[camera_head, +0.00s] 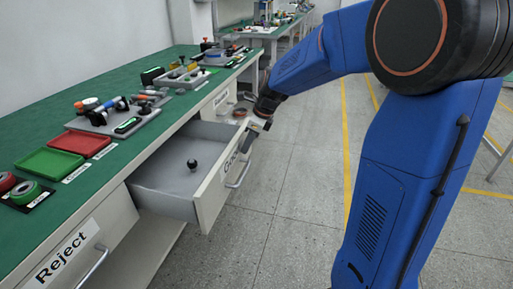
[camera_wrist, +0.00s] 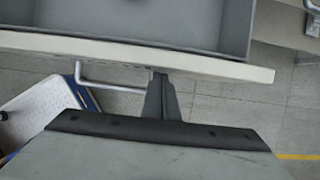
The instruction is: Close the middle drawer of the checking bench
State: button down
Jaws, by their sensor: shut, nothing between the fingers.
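The checking bench (camera_head: 105,170) has a green top and runs along the left in the head view. Its middle drawer (camera_head: 163,203) is pulled well out, and a small black ball-shaped thing (camera_head: 192,164) lies inside. The drawer front (camera_head: 213,197) carries a partly hidden label and a bar handle (camera_head: 240,173). My gripper (camera_head: 247,138) is shut and empty, close to the far end of the drawer front, on its outer side. In the wrist view, my shut fingers (camera_wrist: 160,82) reach the drawer front's edge (camera_wrist: 215,66) beside the handle (camera_wrist: 108,87). I cannot tell whether they touch it.
The nearer drawer, labelled Reject (camera_head: 62,258), looks shut. Red (camera_head: 80,143) and green (camera_head: 48,165) trays, tools and parts cover the bench top. The grey floor (camera_head: 285,200) to the right of the drawer is clear. Another bench (camera_head: 270,32) stands behind.

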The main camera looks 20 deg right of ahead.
jog(key=w+a, duration=0.4)
jog(key=a, duration=0.2)
jog(key=w+a, duration=0.5)
jog(key=a, duration=0.1)
jog(key=w+a, duration=0.4)
jog(key=a, duration=0.3)
jog(key=shift+w, duration=0.4)
jog(key=shift+w+a+r, duration=0.1)
jog(key=shift+w+a, duration=0.05)
jog(key=shift+a, duration=0.05)
jog(key=shift+r, duration=0.1)
